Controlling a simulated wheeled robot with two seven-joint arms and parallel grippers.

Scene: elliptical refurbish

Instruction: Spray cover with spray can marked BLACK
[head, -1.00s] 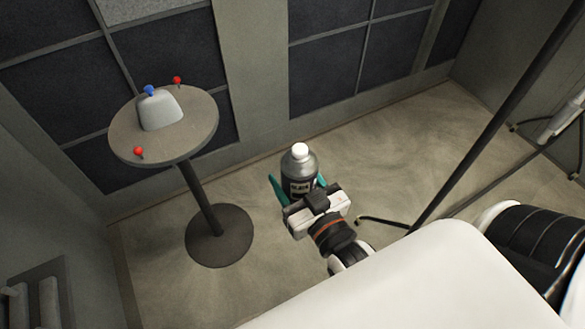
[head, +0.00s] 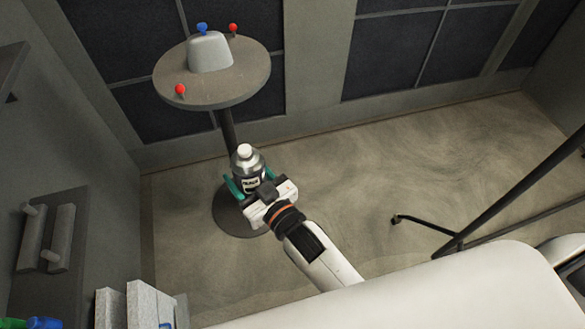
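The cover is a pale grey rounded block (head: 210,53) on a round grey pedestal table (head: 240,88) at the upper left. The spray can (head: 247,166) is a silver and dark can with a white cap, held upright. Its label appears to read BLACK. My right gripper (head: 250,187) is shut on the can, with teal fingers on either side of it. The can is lower in the picture than the tabletop, in front of the table's post, and apart from the cover. My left gripper is not in view.
Red knobs (head: 180,90) and a blue knob (head: 202,28) are around the cover. A dark stand with thin legs (head: 455,243) is at the right. Pale panels (head: 145,304) and a green object (head: 12,323) are at the lower left. The middle floor is clear.

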